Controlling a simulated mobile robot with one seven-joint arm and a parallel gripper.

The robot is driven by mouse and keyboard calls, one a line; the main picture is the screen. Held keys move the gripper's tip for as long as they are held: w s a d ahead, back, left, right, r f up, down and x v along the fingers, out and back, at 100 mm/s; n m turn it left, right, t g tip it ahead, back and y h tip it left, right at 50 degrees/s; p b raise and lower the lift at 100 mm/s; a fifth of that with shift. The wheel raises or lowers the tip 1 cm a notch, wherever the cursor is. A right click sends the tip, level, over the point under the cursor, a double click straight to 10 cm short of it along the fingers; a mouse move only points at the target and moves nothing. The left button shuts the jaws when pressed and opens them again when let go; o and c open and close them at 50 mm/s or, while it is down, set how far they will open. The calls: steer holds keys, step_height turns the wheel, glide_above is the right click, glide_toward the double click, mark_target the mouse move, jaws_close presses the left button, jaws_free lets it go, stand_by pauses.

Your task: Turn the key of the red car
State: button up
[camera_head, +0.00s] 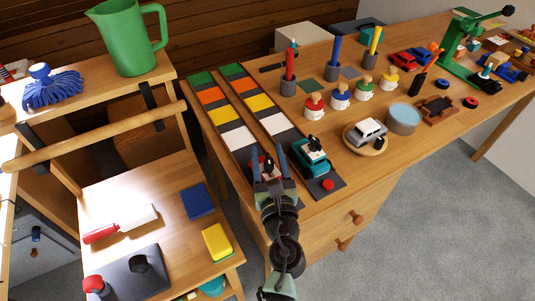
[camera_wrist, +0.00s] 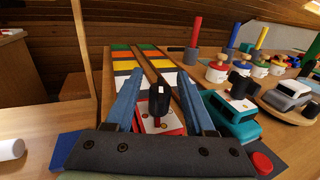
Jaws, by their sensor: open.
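A small red car (camera_head: 263,171) with a white top stands at the near end of the left colour-striped track, partly hidden by my gripper. In the wrist view the red car (camera_wrist: 166,124) shows between my fingers, with an upright black key (camera_wrist: 159,101) on it. My gripper (camera_head: 269,158) is open, pointing down over the red car. In the wrist view my gripper (camera_wrist: 158,84) has one finger on each side of the key; whether either touches it I cannot tell.
A teal car (camera_head: 312,158) with a black key stands close to the right, on the other striped track by a red button (camera_head: 328,185). A grey car (camera_head: 368,132) on a round wooden plate and a blue-topped tin (camera_head: 403,118) are further right.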

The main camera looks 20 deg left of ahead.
jaws_close()
stand_by(0.3)
steer(key=shift+w+r+m+t+h+p, duration=0.1)
steer(key=shift+m+t+h+p, duration=0.2)
steer(key=shift+h+p, duration=0.1)
